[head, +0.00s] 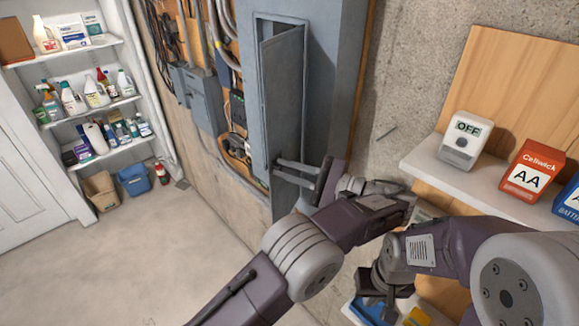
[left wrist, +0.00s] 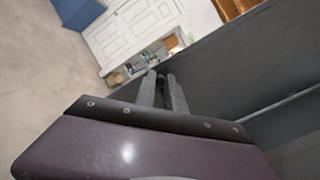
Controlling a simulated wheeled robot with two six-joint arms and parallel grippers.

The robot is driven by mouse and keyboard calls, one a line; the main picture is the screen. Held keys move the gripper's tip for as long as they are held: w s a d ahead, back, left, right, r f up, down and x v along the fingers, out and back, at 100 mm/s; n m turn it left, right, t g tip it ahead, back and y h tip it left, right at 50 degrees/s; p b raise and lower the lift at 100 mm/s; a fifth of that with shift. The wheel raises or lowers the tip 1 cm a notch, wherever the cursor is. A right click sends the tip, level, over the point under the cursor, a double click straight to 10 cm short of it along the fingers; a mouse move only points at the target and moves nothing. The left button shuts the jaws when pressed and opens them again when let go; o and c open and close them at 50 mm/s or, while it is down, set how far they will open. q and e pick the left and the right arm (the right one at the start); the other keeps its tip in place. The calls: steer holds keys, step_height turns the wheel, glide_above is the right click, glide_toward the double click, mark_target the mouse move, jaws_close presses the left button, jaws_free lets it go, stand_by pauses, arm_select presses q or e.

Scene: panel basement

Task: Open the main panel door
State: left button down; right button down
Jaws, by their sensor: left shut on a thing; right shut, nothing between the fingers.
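The main panel door (head: 283,95) is a tall grey metal door on the grey panel cabinet on the wall. It stands ajar, with a dark gap between it and the frame. My left gripper (head: 279,170) is at the door's lower part, its fingers shut on the door's edge. The left wrist view shows the fingertips (left wrist: 158,77) close together beside the grey door surface (left wrist: 230,75); the exact contact is hard to see. My right gripper (head: 372,306) is low at the bottom right, shut and empty, pointing down, its fingertips partly hidden.
A smaller grey box (head: 197,98) and cables are left of the panel. A white shelf (head: 470,185) with battery boxes juts out at right. Blue and yellow items (head: 418,317) lie near my right gripper. The floor (head: 120,260) at left is clear.

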arm_select(q)
steer(key=shift+a, duration=0.25)
steer(key=c, duration=1.4)
jaws_free()
steer(key=shift+w, duration=0.1)
steer(key=shift+c, duration=0.2)
